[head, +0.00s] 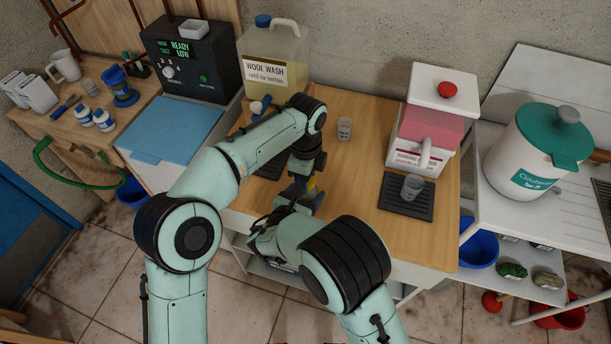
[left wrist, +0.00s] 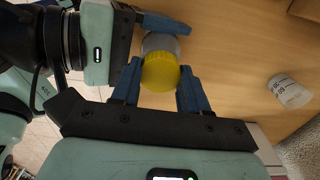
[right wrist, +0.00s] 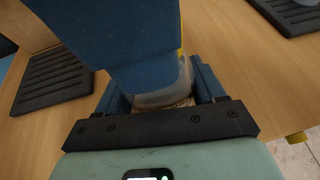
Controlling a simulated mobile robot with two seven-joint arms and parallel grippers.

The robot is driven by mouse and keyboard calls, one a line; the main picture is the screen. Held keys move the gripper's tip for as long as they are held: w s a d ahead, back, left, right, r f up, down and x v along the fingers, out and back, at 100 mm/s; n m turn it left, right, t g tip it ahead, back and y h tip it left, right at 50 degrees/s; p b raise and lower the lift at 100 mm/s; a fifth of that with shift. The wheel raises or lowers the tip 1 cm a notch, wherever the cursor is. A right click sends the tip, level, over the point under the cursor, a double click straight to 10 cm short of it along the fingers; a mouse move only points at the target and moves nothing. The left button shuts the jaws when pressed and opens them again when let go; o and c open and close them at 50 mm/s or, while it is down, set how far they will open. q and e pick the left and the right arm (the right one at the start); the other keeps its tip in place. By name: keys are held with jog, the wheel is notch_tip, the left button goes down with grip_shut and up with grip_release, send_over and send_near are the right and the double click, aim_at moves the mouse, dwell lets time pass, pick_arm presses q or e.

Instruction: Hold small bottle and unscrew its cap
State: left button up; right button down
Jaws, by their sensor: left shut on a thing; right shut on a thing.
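The small bottle has a pale grey, see-through body (left wrist: 160,43) and a yellow cap (left wrist: 160,72). My left gripper (left wrist: 158,88) has its blue fingers on either side of the cap, shut on it. My right gripper (right wrist: 163,97) is shut on the bottle's body, shown low between its fingers in the right wrist view (right wrist: 170,97). There a blue finger of the left gripper hides most of the bottle and cap. In the head view both grippers meet above the front middle of the table, and my left gripper (head: 309,183) largely hides the bottle.
The wooden table (head: 350,195) is bare around the grippers. A small clear cup (head: 344,128) stands behind them. A dark ribbed mat (head: 425,208) with a glass (head: 411,187) lies to the right. A wool wash jug (head: 270,55) and a pink-and-white container (head: 425,135) stand at the back.

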pick_arm(q)
jog(key=n, duration=0.7)
jog(key=shift+r, duration=0.15)
jog(key=n, duration=0.4)
jog(key=shift+n, duration=0.4)
jog(key=n, duration=1.3)
jog(key=shift+r, duration=0.1)
jog(key=shift+r, duration=0.15)
jog(key=shift+r, duration=0.95)
